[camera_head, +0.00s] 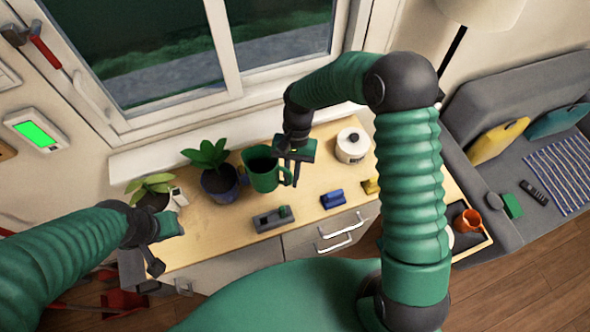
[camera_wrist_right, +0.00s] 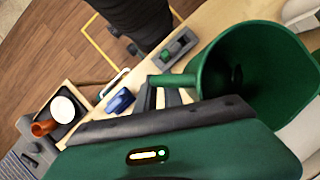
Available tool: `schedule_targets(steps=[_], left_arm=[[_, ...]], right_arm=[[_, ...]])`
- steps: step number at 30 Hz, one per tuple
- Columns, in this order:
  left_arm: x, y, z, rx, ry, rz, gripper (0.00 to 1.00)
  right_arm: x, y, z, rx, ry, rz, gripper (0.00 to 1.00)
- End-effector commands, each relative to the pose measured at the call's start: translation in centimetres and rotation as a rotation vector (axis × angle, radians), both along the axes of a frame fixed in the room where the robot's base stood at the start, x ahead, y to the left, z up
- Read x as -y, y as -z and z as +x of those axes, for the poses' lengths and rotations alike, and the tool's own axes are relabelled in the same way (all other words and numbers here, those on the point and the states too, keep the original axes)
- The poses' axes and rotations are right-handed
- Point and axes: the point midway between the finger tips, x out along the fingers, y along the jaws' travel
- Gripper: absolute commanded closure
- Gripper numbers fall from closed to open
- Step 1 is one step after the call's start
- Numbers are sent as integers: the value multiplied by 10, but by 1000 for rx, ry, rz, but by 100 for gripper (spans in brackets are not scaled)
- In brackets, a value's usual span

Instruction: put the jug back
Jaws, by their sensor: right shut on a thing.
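The green jug (camera_head: 263,176) stands upright on the wooden counter, between a potted plant and my right gripper. My right gripper (camera_head: 292,170) is at the jug's right side, shut on its handle. In the right wrist view the jug (camera_wrist_right: 250,75) is large, with its open mouth showing, and its handle runs to the gripper fingers (camera_wrist_right: 165,92). I cannot tell whether the jug's base touches the counter. My left gripper (camera_head: 155,262) is at the counter's left front edge; its fingers are too small and dark to tell open from shut.
Two potted plants (camera_head: 219,180) (camera_head: 150,196) stand left of the jug. A white lidded pot (camera_head: 352,145) stands to the right. A grey block with a green part (camera_head: 272,219), a blue block (camera_head: 332,198) and a yellow block (camera_head: 371,186) lie along the front. The window is behind.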

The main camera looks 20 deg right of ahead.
Motion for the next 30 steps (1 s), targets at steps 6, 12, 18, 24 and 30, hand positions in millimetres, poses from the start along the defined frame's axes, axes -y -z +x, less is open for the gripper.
schedule_targets(steps=[6, 12, 18, 24, 30], left_arm=[[0, -8, 0, 0, 0, 0, 64], [0, -21, 0, 0, 0, 0, 64], [0, -37, 0, 0, 0, 0, 64], [0, -51, 0, 0, 0, 0, 64], [0, -57, 0, 0, 0, 0, 64]], right_arm=[[-10, -1, 0, 1, 170, 0, 100], [-20, 0, 7, 0, 402, -2, 100], [-19, 6, 19, -2, 724, -3, 100], [-4, 14, 28, -4, 1044, -5, 100], [9, 24, 31, -5, 1224, -3, 100]])
